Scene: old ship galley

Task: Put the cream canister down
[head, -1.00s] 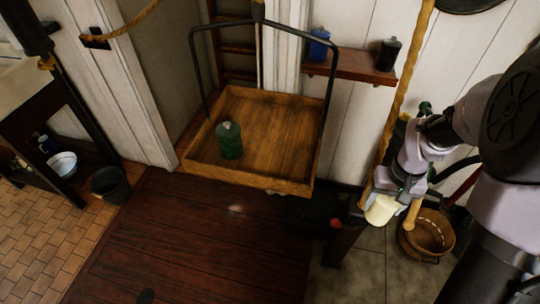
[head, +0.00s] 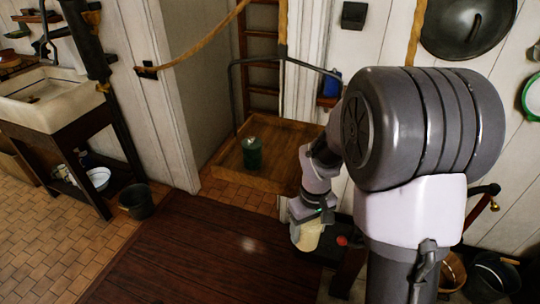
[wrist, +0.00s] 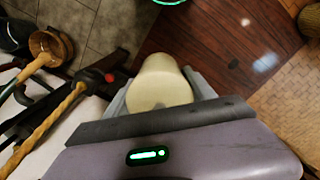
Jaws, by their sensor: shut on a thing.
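The cream canister (head: 308,238) is in my gripper (head: 312,213), held upright or nearly so, below the wrist. In the wrist view the canister (wrist: 160,82) sits between the jaws (wrist: 158,98), which are shut on it. In the head view it appears over the right edge of the dark red wooden floor, right of and nearer than a wooden tray (head: 236,179). I see nothing touching its underside. Part of its top is hidden by my gripper.
A green canister (head: 252,153) stands in the tray, which has a dark metal hoop over it. A rope (head: 203,46) crosses above. A black bucket (head: 137,201) and a sink (head: 48,98) are at left. My arm hides much of the right side.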

